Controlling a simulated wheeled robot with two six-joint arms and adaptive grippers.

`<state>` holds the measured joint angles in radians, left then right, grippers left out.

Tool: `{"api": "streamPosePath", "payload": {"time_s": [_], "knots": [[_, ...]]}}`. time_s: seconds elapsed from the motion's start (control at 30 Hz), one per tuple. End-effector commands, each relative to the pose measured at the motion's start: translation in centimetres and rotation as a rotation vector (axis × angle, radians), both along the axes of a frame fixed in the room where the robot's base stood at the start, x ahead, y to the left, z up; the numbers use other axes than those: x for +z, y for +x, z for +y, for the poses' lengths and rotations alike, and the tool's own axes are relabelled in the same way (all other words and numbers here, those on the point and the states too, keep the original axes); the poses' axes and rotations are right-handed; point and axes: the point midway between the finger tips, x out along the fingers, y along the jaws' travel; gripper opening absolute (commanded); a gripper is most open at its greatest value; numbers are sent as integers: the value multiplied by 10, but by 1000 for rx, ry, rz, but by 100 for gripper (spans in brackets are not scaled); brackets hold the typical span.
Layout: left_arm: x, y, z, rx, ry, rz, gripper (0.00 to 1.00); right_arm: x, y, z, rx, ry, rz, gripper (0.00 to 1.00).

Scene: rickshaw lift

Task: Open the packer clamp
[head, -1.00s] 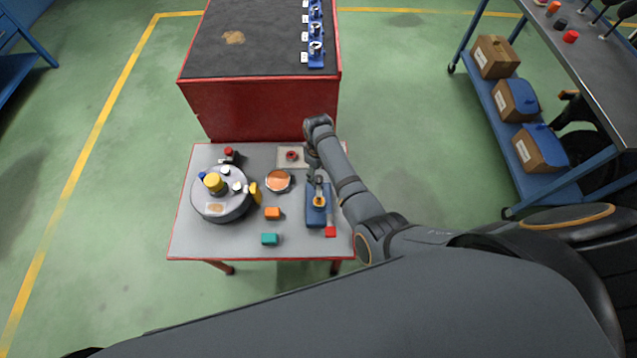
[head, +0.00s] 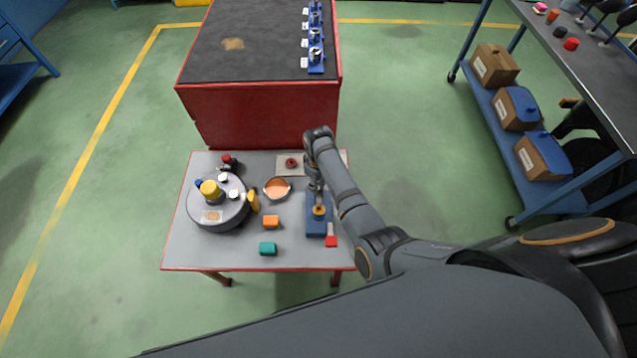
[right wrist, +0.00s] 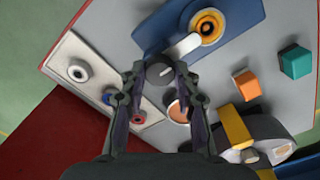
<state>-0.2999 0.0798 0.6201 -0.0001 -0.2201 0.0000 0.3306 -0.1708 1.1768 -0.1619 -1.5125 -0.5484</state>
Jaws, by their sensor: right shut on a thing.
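The packer clamp has a blue base (head: 316,228) with an orange ring (head: 319,210), at the right side of the small grey table. In the right wrist view, its blue base (right wrist: 247,18) lies at the top, and a pale lever (right wrist: 182,47) runs from the ring to a dark round knob (right wrist: 160,72). My right gripper (head: 316,187) is over the far end of the clamp; in the right wrist view (right wrist: 158,75) its fingers are closed about the knob. The exact finger contact is partly hidden. My left gripper is not in view.
A round grey turntable (head: 218,215) with several small parts stands at the left of the table. An orange-lined bowl (head: 277,188), an orange block (head: 271,221), a teal block (head: 268,249) and a red piece (head: 331,241) are nearby. A red cabinet (head: 255,115) stands behind.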

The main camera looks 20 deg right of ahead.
Motion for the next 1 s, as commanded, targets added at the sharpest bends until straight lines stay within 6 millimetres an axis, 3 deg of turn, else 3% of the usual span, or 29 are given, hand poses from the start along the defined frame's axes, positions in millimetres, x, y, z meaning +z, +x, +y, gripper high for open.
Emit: {"api": "streamPosePath", "payload": {"time_s": [0.37, 1.0], "knots": [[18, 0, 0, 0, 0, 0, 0, 3, 0, 0, -147, 0, 1, 0], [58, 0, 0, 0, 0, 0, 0, 2, 0, 0, -741, 0, 1, 0]]}}
